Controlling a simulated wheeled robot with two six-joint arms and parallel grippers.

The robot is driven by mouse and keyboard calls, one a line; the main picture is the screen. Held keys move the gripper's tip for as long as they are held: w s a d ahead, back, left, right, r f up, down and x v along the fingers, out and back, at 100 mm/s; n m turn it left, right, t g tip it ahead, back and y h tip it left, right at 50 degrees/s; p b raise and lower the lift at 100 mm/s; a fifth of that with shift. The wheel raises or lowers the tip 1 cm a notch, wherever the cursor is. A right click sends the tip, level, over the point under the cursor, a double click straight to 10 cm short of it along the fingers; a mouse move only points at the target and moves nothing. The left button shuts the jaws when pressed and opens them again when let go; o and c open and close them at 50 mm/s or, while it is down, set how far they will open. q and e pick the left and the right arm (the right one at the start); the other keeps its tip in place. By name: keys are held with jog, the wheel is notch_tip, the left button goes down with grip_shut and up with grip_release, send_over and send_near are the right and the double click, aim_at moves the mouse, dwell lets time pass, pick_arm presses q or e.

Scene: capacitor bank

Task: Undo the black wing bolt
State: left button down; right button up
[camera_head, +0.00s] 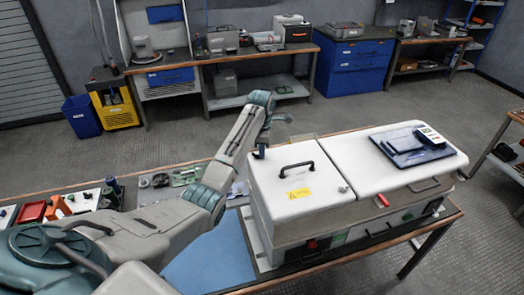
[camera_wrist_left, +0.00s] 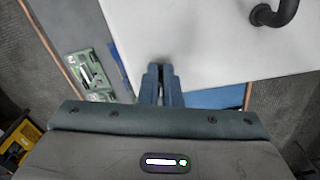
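The white-lidded cabinet (camera_head: 320,205) stands on the bench, and its left lid carries a black handle (camera_head: 285,170). My left gripper (camera_head: 261,151) points down at the far left corner of that lid. In the left wrist view my left gripper (camera_wrist_left: 160,72) has its two blue fingers close together at the lid edge, with a narrow dark gap between the tips. I cannot tell whether that dark spot is the black wing bolt or shadow, so the bolt is not clearly seen. The white lid (camera_wrist_left: 215,45) fills the upper right there. My right gripper is not in view.
A dark blue tray with a meter (camera_head: 412,146) lies on the right lid. A blue mat (camera_head: 212,265) lies left of the cabinet.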

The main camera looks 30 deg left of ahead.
pick_arm(q)
jog(key=shift+f+n, duration=0.1)
jog(key=shift+n, duration=0.6)
jog(key=shift+f, duration=0.1)
jog(key=c, duration=1.5)
grip_release()
jog(key=shift+c, duration=0.2)
jog(key=shift+s, duration=0.1)
